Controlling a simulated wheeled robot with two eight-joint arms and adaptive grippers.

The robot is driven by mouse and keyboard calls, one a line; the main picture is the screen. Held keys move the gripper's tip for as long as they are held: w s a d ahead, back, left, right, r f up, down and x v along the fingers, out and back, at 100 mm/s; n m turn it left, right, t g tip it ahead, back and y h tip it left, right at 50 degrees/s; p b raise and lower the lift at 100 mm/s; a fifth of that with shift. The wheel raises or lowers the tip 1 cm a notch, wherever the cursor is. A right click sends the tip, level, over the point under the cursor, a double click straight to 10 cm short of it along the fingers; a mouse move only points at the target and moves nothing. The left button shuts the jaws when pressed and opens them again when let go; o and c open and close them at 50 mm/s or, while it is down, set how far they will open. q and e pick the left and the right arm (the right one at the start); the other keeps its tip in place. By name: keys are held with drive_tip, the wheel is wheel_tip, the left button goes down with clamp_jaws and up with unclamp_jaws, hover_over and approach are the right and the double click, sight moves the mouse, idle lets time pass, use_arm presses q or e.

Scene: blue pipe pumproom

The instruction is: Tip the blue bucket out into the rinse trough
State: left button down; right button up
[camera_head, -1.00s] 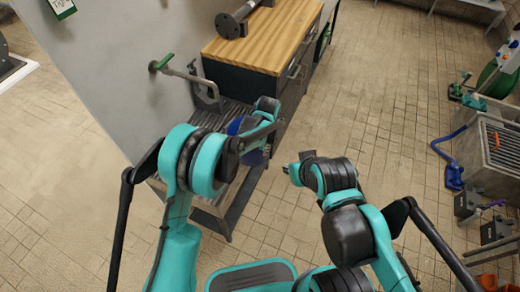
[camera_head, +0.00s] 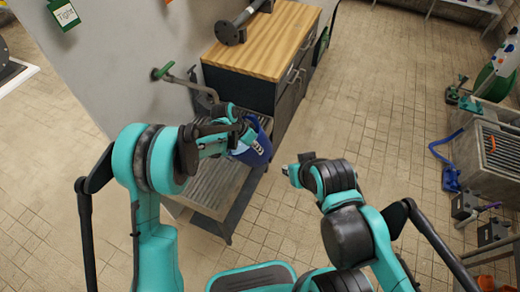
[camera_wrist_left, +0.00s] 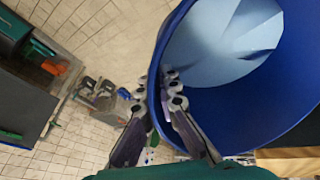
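The blue bucket (camera_head: 258,150) is at the right edge of a slatted metal stand (camera_head: 215,185), below a green-handled tap (camera_head: 162,72). My left gripper (camera_head: 240,122) is at its rim. In the left wrist view the bucket (camera_wrist_left: 235,100) fills the right side, with a pale blue surface inside that I cannot identify for sure. The left gripper's fingers (camera_wrist_left: 172,88) close on the bucket's wall, one inside and one outside. My right gripper (camera_head: 290,172) is away from the bucket; its fingers are unclear. A grey trough with a grate (camera_head: 490,150) stands at right; I cannot tell which fixture is the rinse trough.
A wood-topped cabinet (camera_head: 265,45) with a dark pipe piece (camera_head: 240,22) stands behind the slatted stand. The tiled floor between is clear.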

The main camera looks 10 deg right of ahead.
use_arm(q)
drive_tip(key=a+h+b, duration=0.1)
drive_tip(key=a+h, duration=0.1)
drive_tip(key=a+h+b, duration=0.2)
drive_tip(key=a, duration=0.1)
drive_tip(key=a+r+h+b, duration=0.1)
drive_tip(key=a+h, duration=0.1)
drive_tip(key=h, duration=0.1)
drive_tip(key=shift+w+a, duration=0.15)
drive_tip(key=shift+w, duration=0.2)
drive_tip(key=shift+w+a+f+n+g+h+b, duration=0.15)
drive_tip(key=shift+a+h+b, duration=0.3)
drive_tip(key=shift+b, duration=0.6)
drive_tip(key=shift+s+a+f+n+g+h+b, duration=0.1)
drive_tip(key=shift+a+f+h+b, duration=0.3)
drive_tip(key=shift+b, duration=0.6)
drive_tip(key=shift+w+a+f+n+g+h+b, duration=0.1)
drive_tip(key=shift+a+h+b, duration=0.4)
drive_tip(key=shift+b, duration=0.55)
drive_tip(key=shift+w+a+f+h+b, duration=0.1)
drive_tip(key=shift+a+f+h+b, duration=0.3)
drive_tip(key=shift+a+h, duration=0.3)
drive_tip(key=shift+w+a+f+h, duration=0.1)
drive_tip(key=shift+a+f+h, duration=0.05)
drive_tip(key=shift+a+h, duration=0.65)
drive_tip(key=shift+w+a+f+h, duration=0.1)
drive_tip(key=shift+a+h, duration=0.45)
drive_tip(key=shift+a, duration=0.3)
drive_tip(key=shift+s+r, duration=0.1)
